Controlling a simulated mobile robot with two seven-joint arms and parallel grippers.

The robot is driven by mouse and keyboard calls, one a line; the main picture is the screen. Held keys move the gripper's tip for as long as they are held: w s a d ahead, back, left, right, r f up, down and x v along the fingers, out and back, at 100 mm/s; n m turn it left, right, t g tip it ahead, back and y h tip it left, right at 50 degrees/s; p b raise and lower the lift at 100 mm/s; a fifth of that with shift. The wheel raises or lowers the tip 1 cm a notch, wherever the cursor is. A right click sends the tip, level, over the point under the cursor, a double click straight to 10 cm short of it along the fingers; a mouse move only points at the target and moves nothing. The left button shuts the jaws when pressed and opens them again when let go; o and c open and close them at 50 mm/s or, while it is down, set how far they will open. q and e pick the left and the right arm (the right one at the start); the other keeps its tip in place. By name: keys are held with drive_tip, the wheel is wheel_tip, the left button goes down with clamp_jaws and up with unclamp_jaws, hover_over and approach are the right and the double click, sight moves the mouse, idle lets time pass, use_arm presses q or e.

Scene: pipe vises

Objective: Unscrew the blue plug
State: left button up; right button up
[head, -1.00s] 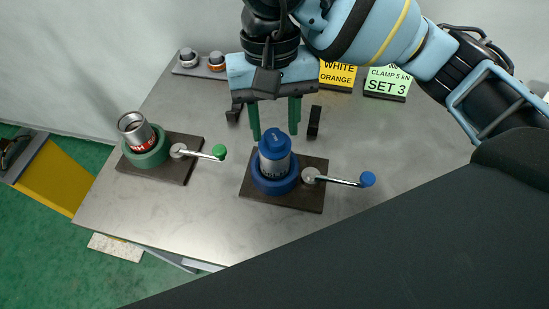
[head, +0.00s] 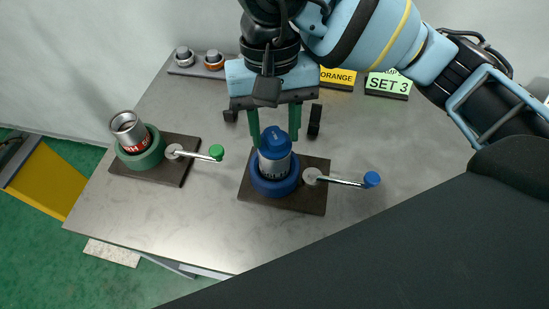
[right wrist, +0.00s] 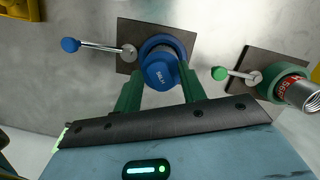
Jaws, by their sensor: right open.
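The blue plug (head: 275,140) sits on top of a pipe (head: 274,168) that stands upright in the blue vise (head: 262,186) on a dark base plate. My right gripper (head: 275,136) is open, with its green fingers reaching down on either side of the plug. In the right wrist view the plug (right wrist: 160,74) lies between the two fingers (right wrist: 160,92), with gaps visible at both sides. The blue vise's lever (head: 345,181) with a blue knob points right. My left gripper is not in view.
A green vise (head: 141,159) with a silver, red-banded pipe (head: 128,130) and a green-knobbed lever (head: 196,154) stands to the left. A rack with two plugs (head: 198,63) is at the back left. Signs (head: 388,84) stand at the back. The table front is clear.

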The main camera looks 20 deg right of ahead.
clamp_jaws()
drive_tip(key=m, duration=0.4)
drive_tip(key=shift+y, duration=0.4)
drive_tip(key=m+t+p, duration=0.1)
drive_tip(key=m, duration=0.3)
drive_tip(key=shift+m+y, duration=0.3)
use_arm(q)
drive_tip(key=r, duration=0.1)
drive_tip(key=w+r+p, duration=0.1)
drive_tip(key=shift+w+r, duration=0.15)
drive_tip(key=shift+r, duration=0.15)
use_arm(e)
drive_tip(key=m+t, duration=0.1)
drive_tip(key=m, duration=0.4)
drive_tip(key=shift+m, duration=0.4)
drive_tip(key=shift+y, duration=0.3)
